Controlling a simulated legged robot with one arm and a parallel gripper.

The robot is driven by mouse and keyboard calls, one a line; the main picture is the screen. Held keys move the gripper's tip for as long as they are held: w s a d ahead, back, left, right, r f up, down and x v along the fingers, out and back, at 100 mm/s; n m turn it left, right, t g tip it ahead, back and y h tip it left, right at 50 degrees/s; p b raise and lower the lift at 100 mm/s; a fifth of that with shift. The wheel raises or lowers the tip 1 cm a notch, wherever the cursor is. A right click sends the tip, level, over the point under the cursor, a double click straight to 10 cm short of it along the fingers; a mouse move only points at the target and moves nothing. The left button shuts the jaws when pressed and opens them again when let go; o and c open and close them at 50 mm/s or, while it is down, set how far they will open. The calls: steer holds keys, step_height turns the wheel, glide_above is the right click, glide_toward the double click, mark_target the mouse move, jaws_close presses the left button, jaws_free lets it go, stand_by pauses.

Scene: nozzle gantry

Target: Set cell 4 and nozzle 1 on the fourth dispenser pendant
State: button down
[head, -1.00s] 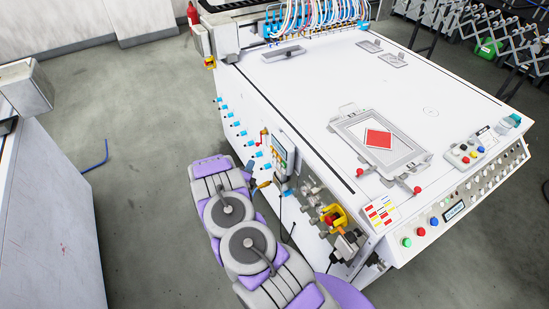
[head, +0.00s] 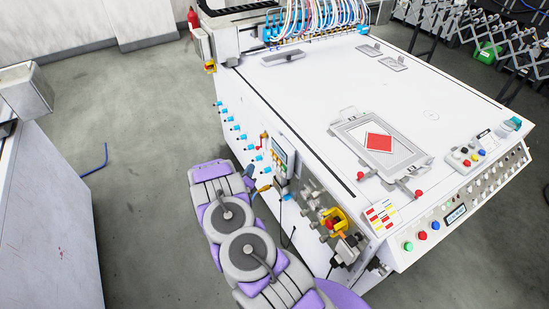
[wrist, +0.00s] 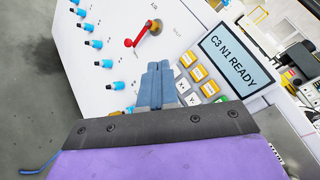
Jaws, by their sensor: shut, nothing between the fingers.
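The dispenser pendant (wrist: 215,65) is on the machine's side panel. Its screen (wrist: 238,62) reads "C3 N1 READY" in the wrist view. Beside the screen are several yellow keys (wrist: 198,73), pale keys marked X and Y (wrist: 183,86), and part of a green key (wrist: 221,99). My gripper (wrist: 160,66) is shut and empty. Its fingertips appear just left of the keys; I cannot tell whether they touch the panel. My gripper's body hides the lower part of the key area. The pendant also shows small in the head view (head: 281,151).
A red-handled crank (wrist: 146,34) sticks out close above my fingertips. Blue knobs (wrist: 97,44) line the panel to the left. A yellow-and-red fitting (head: 334,219) juts out right of the arm.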

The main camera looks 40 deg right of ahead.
mark_target(276, 157)
steer(key=s+d+p, duration=0.2)
steer(key=d+p, duration=0.1)
steer(key=d, duration=0.4)
steer(key=shift+d+p, duration=0.3)
steer(key=shift+d, duration=0.05)
stand_by(1.8)
steer(key=shift+s+d+r, duration=0.1)
steer(key=shift+d, duration=0.3)
steer(key=shift+s+d+b, duration=0.15)
steer(key=shift+d+b, duration=0.15)
steer(key=shift+d, duration=0.2)
stand_by(0.8)
steer(key=shift+a, duration=0.15)
steer(key=shift+w+a+b, duration=0.2)
steer(key=shift+a+b, duration=0.55)
steer(key=shift+b, duration=0.1)
steer(key=shift+a, duration=0.1)
